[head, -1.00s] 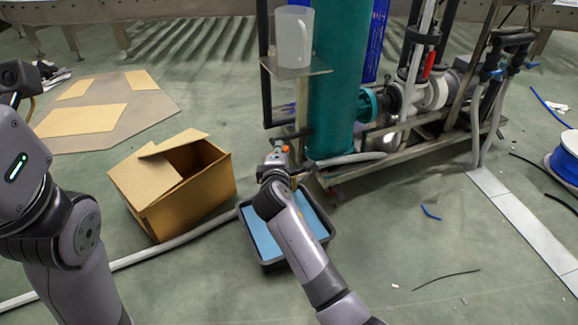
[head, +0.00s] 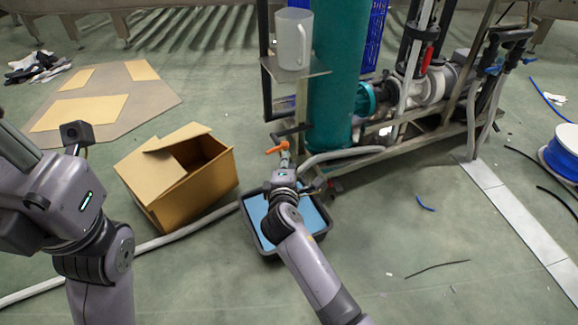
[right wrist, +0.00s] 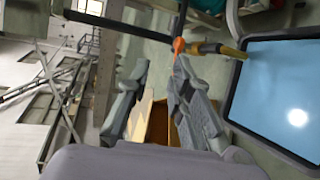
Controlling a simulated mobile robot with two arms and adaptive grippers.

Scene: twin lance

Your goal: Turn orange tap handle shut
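The orange tap handle (head: 277,147) points left on the small tap above a dark tray. It also shows in the right wrist view (right wrist: 178,45), just beyond the fingertips, with the yellowish tap body (right wrist: 208,48) to its right. My right gripper (head: 285,168) is at the near side of the tap, partly hidden by its own wrist in the head view. In the right wrist view its two fingers (right wrist: 160,66) are apart with nothing between them. The handle lies near the right finger's tip; I cannot tell whether they touch. My left arm is at far left; its fingers are out of view.
The dark tray (head: 322,234) with blue content sits under my right wrist. An open cardboard box (head: 160,185) stands left of it. A teal column (head: 335,85) and a metal shelf with a clear jug (head: 293,38) rise behind. A grey hose crosses the floor.

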